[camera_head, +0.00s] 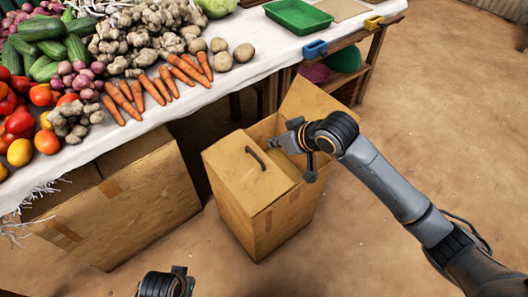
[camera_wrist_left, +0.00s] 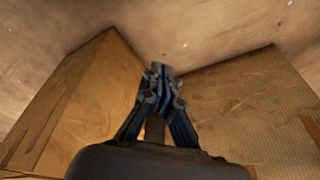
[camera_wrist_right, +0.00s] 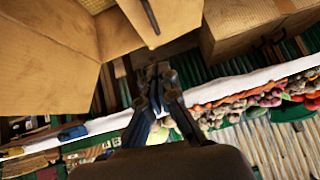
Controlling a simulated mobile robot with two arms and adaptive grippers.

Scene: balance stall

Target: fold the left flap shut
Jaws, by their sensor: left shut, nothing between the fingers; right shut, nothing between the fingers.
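A tall cardboard box (camera_head: 280,222) stands on the ground beside the stall. Its left flap (camera_head: 238,175), with a dark curved handle (camera_head: 255,158), lies over the left part of the top; I cannot tell whether it is fully flat. The flap and handle also show in the right wrist view (camera_wrist_right: 172,18). The opposite flap (camera_head: 305,102) stands raised at the back right. My right gripper (camera_head: 283,143) is shut and empty, over the opening beside the left flap's inner edge. My left gripper (camera_head: 183,272) is shut and empty, low in front, apart from the box.
A stall table with a white cloth (camera_head: 165,115) holds vegetables and a green tray (camera_head: 298,15). A larger cardboard box (camera_head: 125,205) stands left of the flap box, under the table edge. A wooden shelf (camera_head: 370,65) is behind. The ground (camera_head: 430,130) to the right is clear.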

